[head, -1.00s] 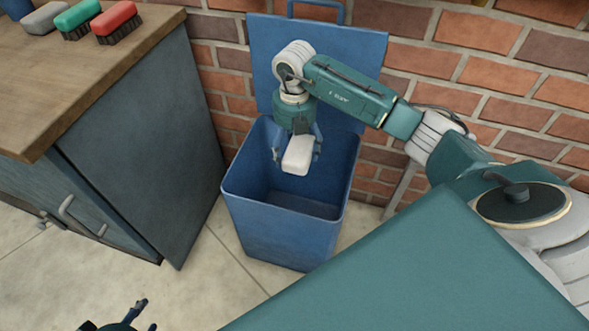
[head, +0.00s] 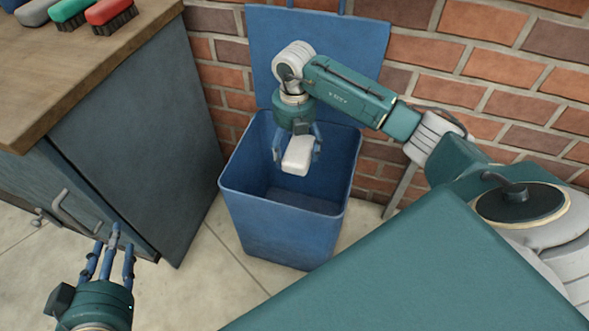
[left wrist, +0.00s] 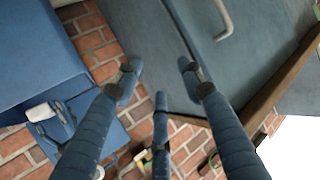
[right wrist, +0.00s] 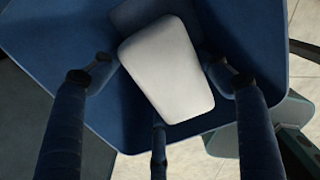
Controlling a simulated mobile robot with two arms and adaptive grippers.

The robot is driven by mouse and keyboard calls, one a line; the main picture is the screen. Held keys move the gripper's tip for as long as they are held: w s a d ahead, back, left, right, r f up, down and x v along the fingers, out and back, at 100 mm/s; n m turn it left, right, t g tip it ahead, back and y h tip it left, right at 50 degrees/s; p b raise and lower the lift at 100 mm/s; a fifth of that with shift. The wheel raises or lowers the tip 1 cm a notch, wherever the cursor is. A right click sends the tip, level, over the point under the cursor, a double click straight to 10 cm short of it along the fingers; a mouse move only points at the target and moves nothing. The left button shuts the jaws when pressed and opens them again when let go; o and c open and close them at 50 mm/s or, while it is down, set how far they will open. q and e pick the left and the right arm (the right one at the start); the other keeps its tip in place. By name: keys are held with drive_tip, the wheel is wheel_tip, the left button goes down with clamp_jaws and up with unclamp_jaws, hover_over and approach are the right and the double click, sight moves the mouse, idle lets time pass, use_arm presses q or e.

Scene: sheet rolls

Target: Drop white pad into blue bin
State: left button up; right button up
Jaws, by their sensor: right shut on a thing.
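The white pad (head: 298,156) is held by my right gripper (head: 297,150) above the open mouth of the blue bin (head: 280,232). In the right wrist view the pad (right wrist: 168,70) sits between the fingers, with the bin's inside (right wrist: 60,35) below it. The bin's lid (head: 262,60) stands raised against the brick wall. My left gripper (head: 113,250) is at the lower left, in front of the cabinet, with its fingers spread and empty. The left wrist view also shows its spread fingers (left wrist: 160,85).
A cabinet (head: 140,140) with a wooden top (head: 90,70) stands left of the bin. Grey, green and red brushes (head: 72,12) lie on it. A brick wall (head: 480,90) closes off the back. Pale floor tiles (head: 200,290) are clear in front of the bin.

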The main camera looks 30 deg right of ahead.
drive_tip(key=shift+f+b, duration=0.35)
drive_tip(key=shift+f, duration=0.15)
use_arm(q)
wheel_tip(320, 180, up, 6)
drive_tip(key=w+d+t+h, duration=0.1)
drive_tip(key=w+t, duration=0.1)
drive_tip(key=t, duration=0.1)
drive_tip(key=shift+d+r, duration=0.15)
drive_tip(key=shift+d, duration=0.05)
use_arm(e)
drive_tip(key=shift+f, duration=0.1)
use_arm(q)
drive_tip(key=shift+w, duration=0.1)
use_arm(e)
drive_tip(key=o, duration=1.3)
wheel_tip(320, 180, up, 12)
